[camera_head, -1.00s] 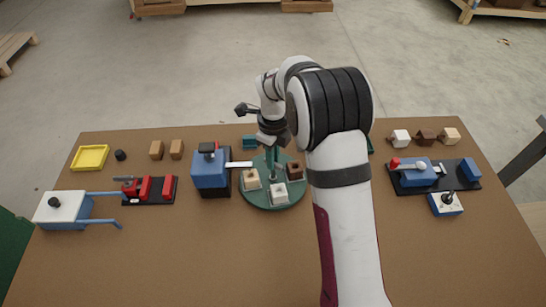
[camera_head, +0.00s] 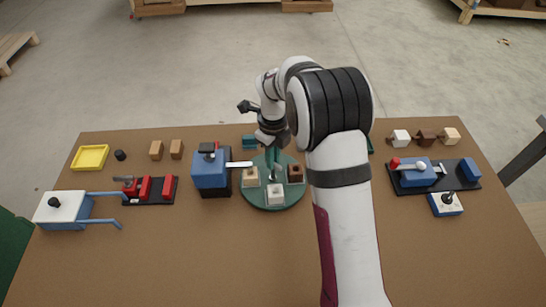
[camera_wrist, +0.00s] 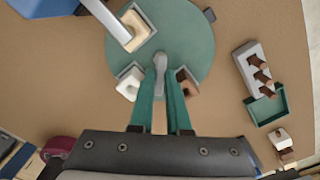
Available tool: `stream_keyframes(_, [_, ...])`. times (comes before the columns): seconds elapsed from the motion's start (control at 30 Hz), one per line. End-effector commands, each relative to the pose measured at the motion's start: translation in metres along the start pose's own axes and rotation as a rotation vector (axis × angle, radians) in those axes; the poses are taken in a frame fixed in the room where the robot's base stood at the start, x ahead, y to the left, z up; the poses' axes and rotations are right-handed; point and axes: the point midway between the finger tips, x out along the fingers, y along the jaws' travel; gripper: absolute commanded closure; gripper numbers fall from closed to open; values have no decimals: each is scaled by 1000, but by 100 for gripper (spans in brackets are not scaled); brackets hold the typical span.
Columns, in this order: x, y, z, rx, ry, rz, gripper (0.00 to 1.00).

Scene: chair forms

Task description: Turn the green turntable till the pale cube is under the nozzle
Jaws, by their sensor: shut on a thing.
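The green turntable (camera_head: 262,200) sits at mid table, also in the wrist view (camera_wrist: 195,40). On it are a pale tan cube (camera_head: 250,177) at left, a white cube (camera_head: 275,195) in front and a brown cube (camera_head: 295,174) at right. The nozzle bar (camera_head: 239,164) reaches right from a blue box. In the wrist view its end (camera_wrist: 105,15) overlaps the tan cube (camera_wrist: 141,32); the white cube (camera_wrist: 130,86) is lower left, apart from it. My gripper (camera_head: 273,175) is shut on a grey post (camera_wrist: 160,66) at the turntable's middle; the exact contact is partly hidden.
The blue box (camera_head: 210,174) stands close to the turntable's left side. A red clamp fixture (camera_head: 148,189) is further left. A blue fixture (camera_head: 418,174) and a joystick box (camera_head: 446,205) are at right. The front of the table is clear.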

Motion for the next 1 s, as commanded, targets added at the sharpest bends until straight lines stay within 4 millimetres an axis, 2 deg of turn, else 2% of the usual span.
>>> stream_keyframes(0.07, [0, -1, -1, 1, 2, 0, 100])
stream_keyframes(0.1, [0, 0, -1, 1, 2, 0, 80])
stream_keyframes(0.23, [0, 0, -1, 0, 1, 0, 56])
stream_keyframes(0.5, [0, 0, 0, 0, 0, 0, 55])
stream_keyframes(0.63, [-12, -1, 0, 0, -2, -2, 55])
stream_keyframes(0.77, [-48, -1, 1, 0, -5, -4, 55])
stream_keyframes(0.9, [-94, -1, 1, 0, -4, -4, 55])
stream_keyframes(1.0, [-122, -1, 0, 0, -3, -4, 55])
